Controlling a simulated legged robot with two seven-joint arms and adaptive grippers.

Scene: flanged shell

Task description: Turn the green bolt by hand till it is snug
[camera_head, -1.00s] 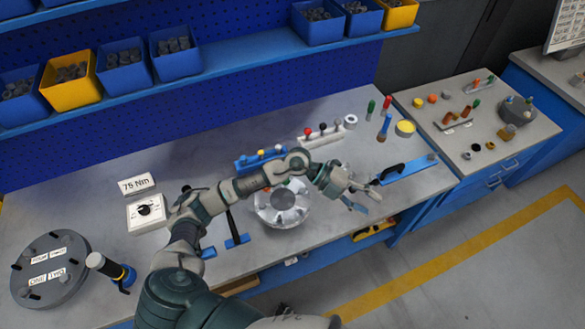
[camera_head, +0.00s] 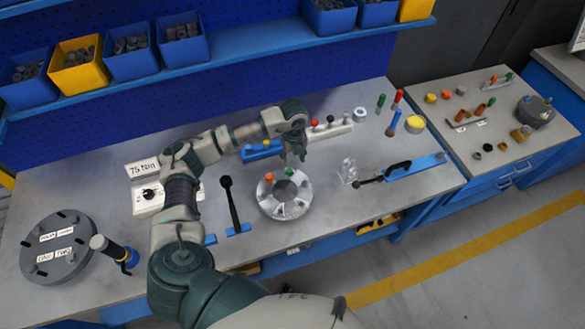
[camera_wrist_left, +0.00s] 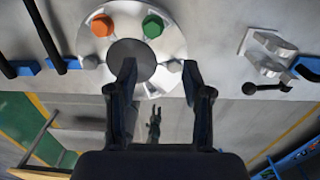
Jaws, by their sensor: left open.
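The round flanged shell (camera_head: 268,206) stands on the bench, pale grey with a dark central opening in the left wrist view (camera_wrist_left: 97,46). The green bolt (camera_head: 289,172) stands on its far side rim; it also shows in the left wrist view (camera_wrist_left: 152,26), at the right of the orange bolt (camera_wrist_left: 102,25). My left gripper (camera_head: 293,158) is above the far side of the shell, pointing down, apart from the green bolt. In the left wrist view its two fingers (camera_wrist_left: 158,72) are spread with nothing between them. My right gripper is not seen.
A black-handled lever (camera_head: 233,208) stands left of the shell. A clear bracket (camera_head: 348,170) and a blue clamp (camera_head: 415,166) lie to the right. Behind are a blue rack (camera_head: 258,152) and a white rack with knobs (camera_head: 333,131). A dark disc (camera_head: 58,262) sits far left.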

